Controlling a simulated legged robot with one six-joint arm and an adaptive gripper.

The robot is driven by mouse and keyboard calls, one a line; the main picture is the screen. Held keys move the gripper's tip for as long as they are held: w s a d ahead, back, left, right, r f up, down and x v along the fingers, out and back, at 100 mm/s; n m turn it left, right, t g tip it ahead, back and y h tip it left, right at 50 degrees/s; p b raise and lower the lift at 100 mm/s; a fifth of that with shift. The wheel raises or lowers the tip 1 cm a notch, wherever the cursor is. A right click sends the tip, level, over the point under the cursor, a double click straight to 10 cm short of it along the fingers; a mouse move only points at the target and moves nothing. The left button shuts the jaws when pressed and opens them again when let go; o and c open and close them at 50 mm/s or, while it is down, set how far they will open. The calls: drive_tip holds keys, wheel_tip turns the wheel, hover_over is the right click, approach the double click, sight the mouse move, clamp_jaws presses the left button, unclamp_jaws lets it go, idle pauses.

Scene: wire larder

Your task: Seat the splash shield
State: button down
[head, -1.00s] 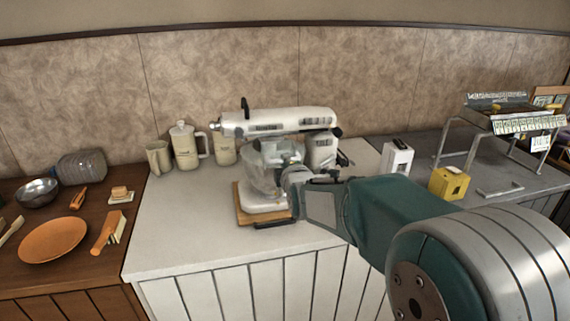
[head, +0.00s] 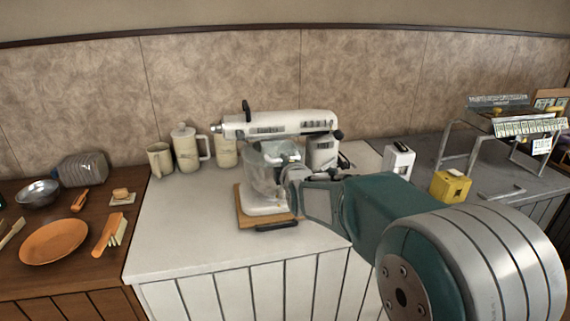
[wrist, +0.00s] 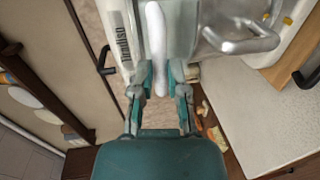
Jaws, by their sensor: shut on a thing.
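The white stand mixer (head: 278,122) stands on a wooden board (head: 243,212), with its clear bowl (head: 262,185) under the horizontal head. My gripper (head: 290,172) reaches in from the right and is at the right side of the bowl, below the head. In the wrist view my gripper (wrist: 161,84) has its fingers on either side of a narrow pale piece (wrist: 157,42), which looks like the splash shield's edge or tab. The mixer head (wrist: 118,35) is just left of it. The rest of the shield cannot be told from the bowl, and its seating is hidden.
A canister (head: 322,152) stands behind my gripper. Jugs (head: 187,150) stand left of the mixer. A white box (head: 398,160), a yellow box (head: 450,186) and a metal rack (head: 470,140) are at the right. The pale counter's front left (head: 180,235) is clear.

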idle(0.5)
drive_tip(key=c, duration=1)
unclamp_jaws()
drive_tip(key=o, duration=0.6)
drive_tip(key=shift+c, duration=0.2)
